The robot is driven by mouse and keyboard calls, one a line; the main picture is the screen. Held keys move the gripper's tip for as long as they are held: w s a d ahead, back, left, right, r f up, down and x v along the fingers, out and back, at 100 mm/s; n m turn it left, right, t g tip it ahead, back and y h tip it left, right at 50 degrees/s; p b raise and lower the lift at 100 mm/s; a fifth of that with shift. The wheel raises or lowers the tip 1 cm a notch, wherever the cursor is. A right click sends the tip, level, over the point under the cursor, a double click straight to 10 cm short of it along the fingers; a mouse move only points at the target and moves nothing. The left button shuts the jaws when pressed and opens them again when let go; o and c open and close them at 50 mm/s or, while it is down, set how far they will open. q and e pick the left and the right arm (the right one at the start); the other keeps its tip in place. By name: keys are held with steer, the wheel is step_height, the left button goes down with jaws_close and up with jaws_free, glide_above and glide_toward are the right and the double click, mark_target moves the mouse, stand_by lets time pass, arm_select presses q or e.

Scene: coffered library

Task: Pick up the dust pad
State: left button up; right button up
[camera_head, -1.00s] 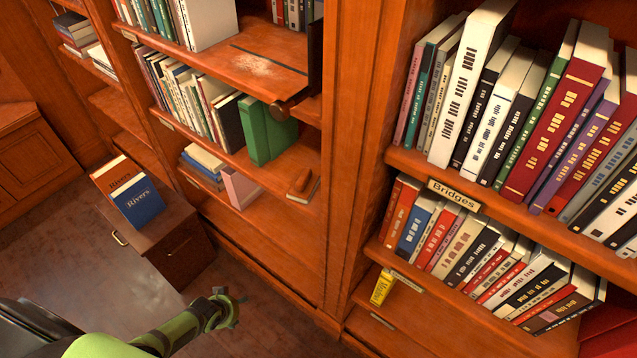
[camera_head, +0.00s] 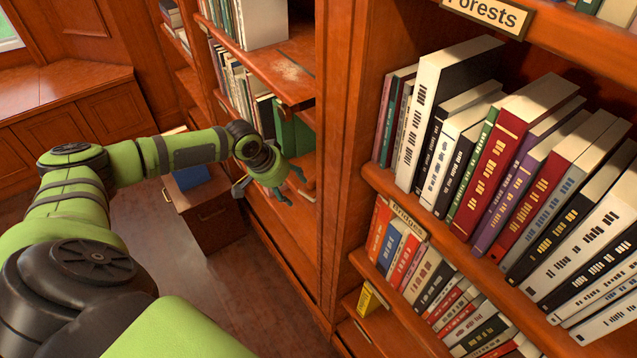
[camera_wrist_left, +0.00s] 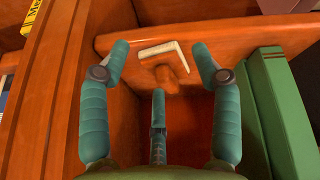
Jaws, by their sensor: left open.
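The dust pad appears to be the small brown wooden-looking piece (camera_wrist_left: 166,77) in the left wrist view. It lies on the shelf, close to a thin pale L-shaped edge (camera_wrist_left: 160,50); I cannot tell whether that edge is part of it. In the head view my left gripper (camera_head: 290,187) is at the lower shelf and the pad cannot be made out behind it. In the wrist view the left gripper's teal fingers (camera_wrist_left: 161,66) are spread, with the pad between and just beyond them. They hold nothing. My right gripper is not in view.
Green books (camera_head: 291,130) stand close by on the shelf above the gripper and at the right of the wrist view. A wooden upright (camera_head: 342,150) separates this bay from the full bookcase at right. A dusty shelf (camera_head: 288,75) is above. A brown cabinet (camera_head: 212,215) stands left.

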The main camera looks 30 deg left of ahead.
mark_target(317, 177)
arm_select(q)
steer(key=shift+w+d, duration=0.2)
steer(key=shift+w, duration=0.4)
steer(key=shift+w+d, duration=0.2)
steer(key=shift+w, duration=0.4)
steer(key=w, duration=0.1)
steer(key=w+d, duration=0.1)
steer(key=w, duration=0.1)
steer(key=w+d, duration=0.1)
steer(key=shift+w+d+p, duration=0.1)
steer(key=shift+w+p, duration=0.25)
steer(key=shift+p, duration=0.05)
steer(key=shift+w+d+f, duration=0.15)
steer(key=shift+w+f, duration=0.2)
steer(key=shift+f, duration=0.15)
steer(key=shift+s, duration=0.1)
steer(key=shift+f, duration=0.1)
steer(key=c, duration=1.3)
